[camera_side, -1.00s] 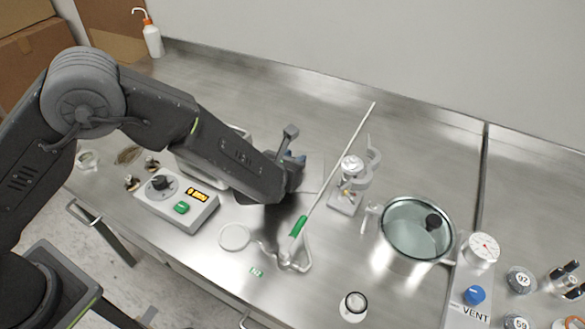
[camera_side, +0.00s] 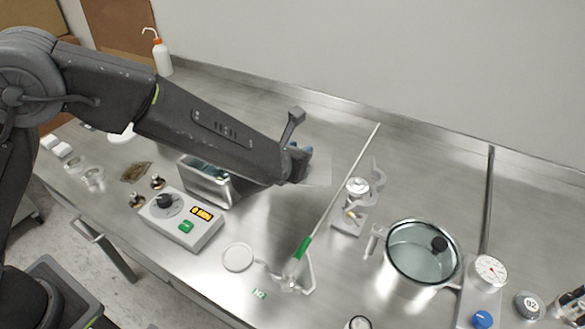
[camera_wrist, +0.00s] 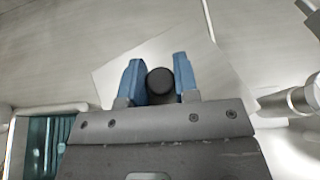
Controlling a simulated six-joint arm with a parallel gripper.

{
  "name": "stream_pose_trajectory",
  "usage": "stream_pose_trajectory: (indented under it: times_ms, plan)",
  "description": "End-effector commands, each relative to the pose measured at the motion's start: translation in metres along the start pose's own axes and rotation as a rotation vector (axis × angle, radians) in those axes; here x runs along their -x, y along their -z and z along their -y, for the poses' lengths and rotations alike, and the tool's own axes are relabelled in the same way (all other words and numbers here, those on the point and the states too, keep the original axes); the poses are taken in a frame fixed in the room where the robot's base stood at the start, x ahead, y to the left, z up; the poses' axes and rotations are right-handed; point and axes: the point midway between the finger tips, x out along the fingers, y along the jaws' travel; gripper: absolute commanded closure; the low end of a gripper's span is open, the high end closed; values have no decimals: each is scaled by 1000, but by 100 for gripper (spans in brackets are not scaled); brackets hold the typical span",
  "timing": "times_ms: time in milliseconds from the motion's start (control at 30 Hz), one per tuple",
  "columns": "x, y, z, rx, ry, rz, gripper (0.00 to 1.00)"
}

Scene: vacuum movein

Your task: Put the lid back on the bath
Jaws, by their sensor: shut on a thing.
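My gripper (camera_wrist: 160,82) is shut on the black knob (camera_wrist: 160,81) of a pale, see-through square plate, which looks like the lid (camera_wrist: 115,75). In the side view the lid (camera_side: 320,172) shows faintly beyond my gripper (camera_side: 299,160), and the knob is hidden. The bath appears to be the open metal box (camera_side: 207,188) left of and below my gripper, behind the control box. Its teal inside shows at the lower left of the wrist view (camera_wrist: 48,140). The lid is apart from the bath, to its right.
A control box (camera_side: 180,218) stands in front of the bath. A slanted rod with a green grip (camera_side: 304,247), a small clamp stand (camera_side: 352,205) and a glass-lidded pot (camera_side: 422,262) stand to the right. Bare steel bench lies behind my gripper.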

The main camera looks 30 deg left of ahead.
Motion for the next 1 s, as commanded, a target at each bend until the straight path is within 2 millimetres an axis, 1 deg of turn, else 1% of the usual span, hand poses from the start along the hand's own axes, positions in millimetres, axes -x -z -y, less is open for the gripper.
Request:
stream_pose_trajectory:
  times_ms: [33,167,267,367,400,467,500,567,600,700,800,833,900,1000]
  plan:
    - [2,-6,0,4,0,3,100]
    - [5,-13,-1,2,-1,1,100]
    - [8,-17,-14,8,-16,2,100]
    - [14,-21,-46,20,-53,3,100]
    - [18,-23,-62,28,-73,4,100]
    - [26,-25,-90,41,-105,4,100]
    - [32,-26,-109,49,-127,4,100]
    - [42,-26,-136,62,-158,4,100]
    - [50,-26,-152,72,-179,4,100]
    - [68,-23,-188,90,-222,4,100]
    - [83,-20,-212,105,-254,3,100]
    - [86,-19,-218,107,-260,3,100]
    - [92,-17,-226,112,-271,2,100]
    - [96,-16,-231,116,-278,2,100]
